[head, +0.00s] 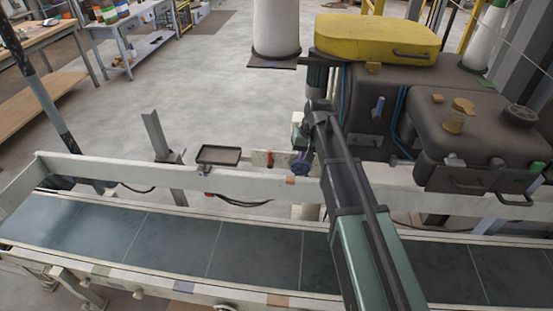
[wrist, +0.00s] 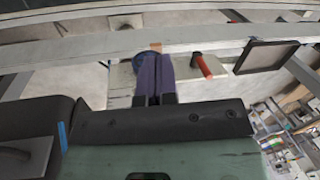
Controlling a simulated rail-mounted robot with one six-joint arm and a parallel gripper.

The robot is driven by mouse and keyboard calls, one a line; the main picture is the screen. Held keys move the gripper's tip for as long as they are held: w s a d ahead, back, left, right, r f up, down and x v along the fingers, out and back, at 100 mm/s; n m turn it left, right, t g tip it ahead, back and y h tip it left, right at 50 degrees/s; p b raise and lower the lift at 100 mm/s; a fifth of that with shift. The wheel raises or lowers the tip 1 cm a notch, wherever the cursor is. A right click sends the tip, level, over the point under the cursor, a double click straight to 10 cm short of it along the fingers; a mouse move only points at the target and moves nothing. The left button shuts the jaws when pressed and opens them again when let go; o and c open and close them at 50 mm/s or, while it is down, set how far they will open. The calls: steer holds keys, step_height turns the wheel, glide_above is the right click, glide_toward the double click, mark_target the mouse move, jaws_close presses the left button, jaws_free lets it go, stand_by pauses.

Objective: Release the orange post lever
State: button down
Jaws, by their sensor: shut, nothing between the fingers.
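The orange lever (wrist: 206,66) shows in the wrist view as a short red-orange handle with a dark end, on a pale plate just beyond the conveyor's side rail. In the head view, the lever (head: 269,158) is small, right of the dark tray. My gripper (wrist: 154,62) shows in the wrist view as two purple-grey fingers, shut together and empty. It is left of the lever there, with a clear gap between them. In the head view my arm hides much of the gripper.
The dark shallow tray (head: 219,155) stands beyond the rail; it is right of the lever in the wrist view (wrist: 267,56). The conveyor belt (head: 160,238) runs across the front. A dark machine (head: 475,125) with a yellow cover (head: 375,37) stands at right. Open floor lies behind.

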steer(key=y, duration=0.2)
glide_toward(278, 152)
step_height(278, 152, up, 3)
steer(key=s, duration=0.3)
steer(key=shift+w+a+f, duration=0.1)
steer(key=shift+w, duration=0.05)
steer(key=shift+f, duration=0.1)
steer(key=b+x, duration=0.9)
steer(key=x, duration=0.1)
steer(key=shift+b, duration=0.35)
steer(key=shift+a+r, duration=0.2)
steer(key=shift+a, duration=0.05)
